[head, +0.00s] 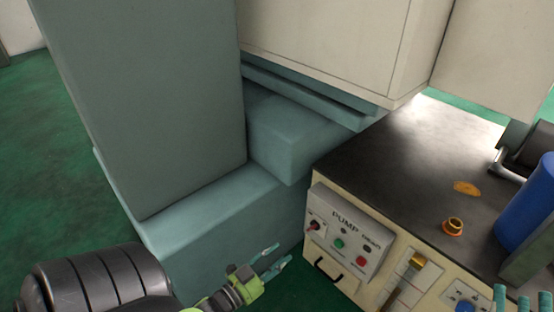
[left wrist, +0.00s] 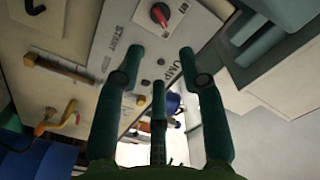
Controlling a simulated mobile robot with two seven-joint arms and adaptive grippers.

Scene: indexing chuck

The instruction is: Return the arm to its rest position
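My left gripper (head: 275,260) is in front of the pump control panel (head: 347,238), to its left and apart from it. Its fingers are spread with nothing between them. The left wrist view shows its teal fingers (left wrist: 160,75) apart, with the panel (left wrist: 130,50) and its red knob (left wrist: 160,14) beyond them, upside down. My right gripper (head: 523,300) shows only as teal fingertips at the bottom right corner of the head view. The fingertips stand apart with nothing seen between them; the rest is out of frame.
The cream cabinet's dark top (head: 400,150) carries a brass-coloured fitting (head: 453,227) and a blue cylinder (head: 530,205). A teal machine column (head: 150,100) and base (head: 215,220) stand left of the cabinet. Green floor (head: 50,150) is clear at the far left.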

